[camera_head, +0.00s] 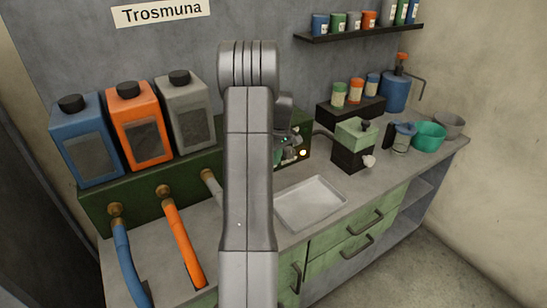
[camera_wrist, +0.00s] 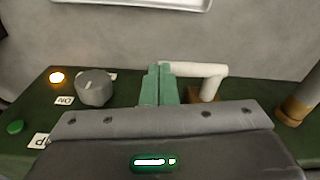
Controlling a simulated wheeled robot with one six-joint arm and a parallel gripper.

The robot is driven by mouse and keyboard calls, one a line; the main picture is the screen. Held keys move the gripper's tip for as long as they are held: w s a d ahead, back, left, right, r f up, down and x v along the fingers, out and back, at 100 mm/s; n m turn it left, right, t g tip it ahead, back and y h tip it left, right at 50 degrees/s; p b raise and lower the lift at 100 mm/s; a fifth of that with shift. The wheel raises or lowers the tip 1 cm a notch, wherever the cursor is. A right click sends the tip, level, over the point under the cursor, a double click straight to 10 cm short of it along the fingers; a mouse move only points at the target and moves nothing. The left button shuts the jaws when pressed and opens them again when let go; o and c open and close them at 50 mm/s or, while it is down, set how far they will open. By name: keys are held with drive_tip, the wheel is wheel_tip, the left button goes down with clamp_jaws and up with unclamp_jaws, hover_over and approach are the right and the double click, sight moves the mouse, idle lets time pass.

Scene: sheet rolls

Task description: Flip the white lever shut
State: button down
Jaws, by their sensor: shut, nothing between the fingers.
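The white lever (camera_wrist: 200,69) is an L-shaped handle on a small brass base (camera_wrist: 205,93) at the green panel, in the wrist view. Its long part lies sideways toward the left. My gripper (camera_wrist: 159,68) has two green fingers, shut together with nothing between them. The fingertips are right at the free left end of the lever; I cannot tell whether they touch it. In the head view my arm hides the lever and most of my gripper.
A grey knob (camera_wrist: 94,88), a lit orange lamp (camera_wrist: 57,78) and a green button (camera_wrist: 15,127) sit left of the lever. A brass pipe fitting (camera_wrist: 294,108) stands to its right. A metal tray (camera_head: 311,204) lies on the counter. A green-topped grinder (camera_head: 356,136) stands beyond it.

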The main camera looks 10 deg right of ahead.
drive_tip(key=shift+d+f, duration=0.15)
drive_tip(key=shift+f, duration=0.3)
drive_tip(key=shift+f+b, duration=0.1)
drive_tip(key=shift+b, duration=0.25)
drive_tip(key=shift+s+f, duration=0.25)
drive_tip(key=shift+f, duration=0.15)
drive_tip(key=w+d+r, duration=0.2)
drive_tip(key=d+r, duration=0.6)
drive_tip(key=d, duration=0.1)
drive_tip(key=shift+w+d+r, duration=0.15)
drive_tip(key=shift+w+d, duration=0.05)
drive_tip(key=shift+w, duration=0.2)
drive_tip(key=shift+a, duration=0.1)
